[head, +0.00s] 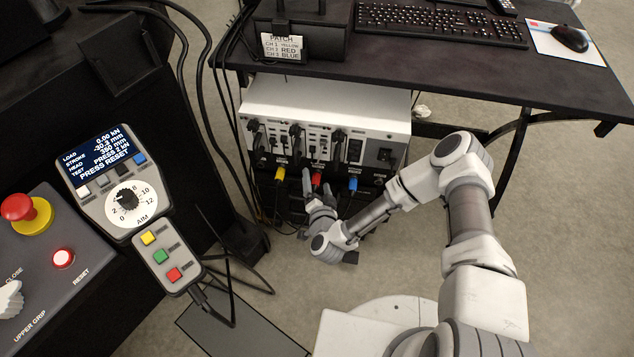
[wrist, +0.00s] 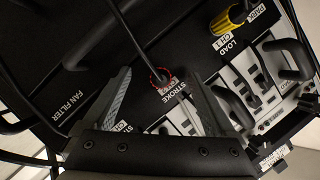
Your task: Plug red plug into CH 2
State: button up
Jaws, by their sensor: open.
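The red plug (head: 317,178) is at the front of the white-topped unit (head: 330,103), between the yellow and blue plugs. In the wrist view it shows nearly end-on as a red ring (wrist: 162,77) with a black cable rising from its middle, at the label STROKE, CH 2. It looks to be at that socket; how deeply it sits I cannot tell. My gripper (head: 317,188) is open in front of the panel. In the wrist view its fingers (wrist: 160,88) stand on either side of the red plug, with gaps between.
The yellow plug (head: 279,174) is at LOAD CH 1, and the blue plug (head: 352,183) is to the right. Black handles and cables crowd the panel. A patch card (head: 284,47) stands on the desk (head: 440,68) above. The control console (head: 70,270) is at left.

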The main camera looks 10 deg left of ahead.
aim_at(317, 184)
jog(key=shift+s, duration=0.1)
dwell(0.3)
jog(key=shift+p+v, duration=1.35)
jog(key=shift+v, duration=1.1)
jog(key=shift+d, duration=0.1)
